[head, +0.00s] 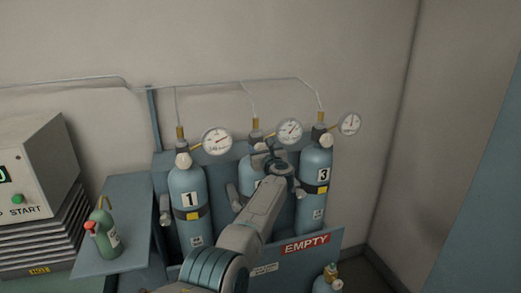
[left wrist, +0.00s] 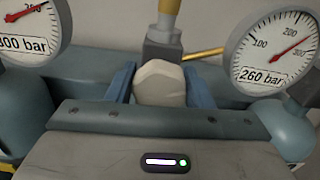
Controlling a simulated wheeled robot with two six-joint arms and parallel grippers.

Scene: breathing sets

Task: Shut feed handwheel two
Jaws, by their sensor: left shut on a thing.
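Feed handwheel two is the pale faceted knob (left wrist: 160,84) under the valve block in the left wrist view. My left gripper (left wrist: 158,90) has its two blue fingers on either side of the knob, shut on it. My right gripper is not in view.
Round gauges (head: 217,141) stand beside the cylinder valves; the one at right in the wrist view is labelled 260 bar (left wrist: 274,50). A panel marked EMPTY (head: 305,243) is in front, with another cylinder below. A green bottle (head: 104,235) stands on the left shelf.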

